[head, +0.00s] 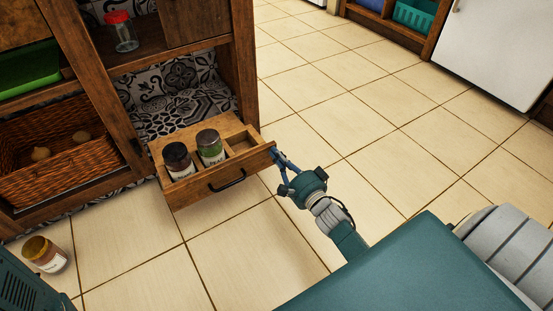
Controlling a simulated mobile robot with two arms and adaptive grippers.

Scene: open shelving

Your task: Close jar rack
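The jar rack (237,182) is a wooden drawer-like tray with a black handle (228,181) on its front. It stands pulled out from the bottom of the wooden shelving. The right compartment is empty. My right gripper (278,165) is at the rack's right front corner, close to or touching it. Its fingertips are too small and partly overlapped to show whether they are apart. My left gripper is not in view.
A red-lidded jar (122,32) stands on the shelf above. A wicker basket (60,170) fills the left bay. The tiled floor (370,120) to the right is clear.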

